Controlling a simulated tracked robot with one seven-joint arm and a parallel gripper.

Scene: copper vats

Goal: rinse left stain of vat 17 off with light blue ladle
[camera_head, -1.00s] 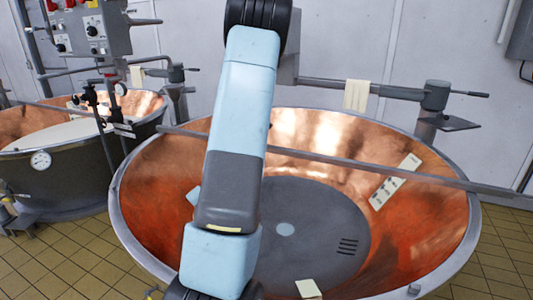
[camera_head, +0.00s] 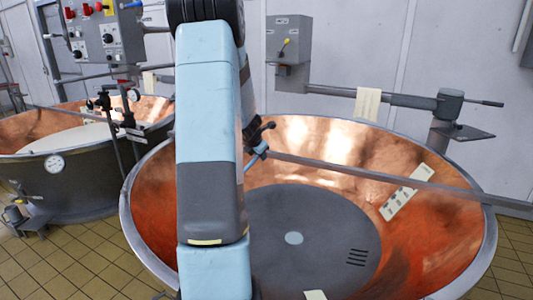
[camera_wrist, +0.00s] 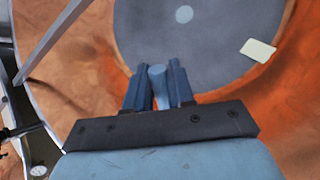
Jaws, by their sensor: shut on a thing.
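A large copper vat (camera_head: 470,262) with a grey round bottom fills the middle of the head view. Its number cannot be read. My gripper (camera_head: 264,138) shows right of my arm, above the vat's far inner side. It is shut on the light blue ladle (camera_head: 251,164), partly hidden behind my arm. In the wrist view my gripper (camera_wrist: 158,80) has the ladle's round light blue handle (camera_wrist: 157,72) between its dark fingers; its bowl is not seen. A small cream patch (camera_head: 316,295) lies low in the vat, also in the wrist view (camera_wrist: 258,50). I cannot tell which mark is the left stain.
A metal bar (camera_head: 350,170) crosses over the vat. A cream strip with dark marks (camera_head: 406,192) lies on the right inner wall. A cream cloth (camera_head: 367,103) hangs on the rear pipe. A second vat (camera_head: 60,185) and a control box (camera_head: 100,35) stand at left.

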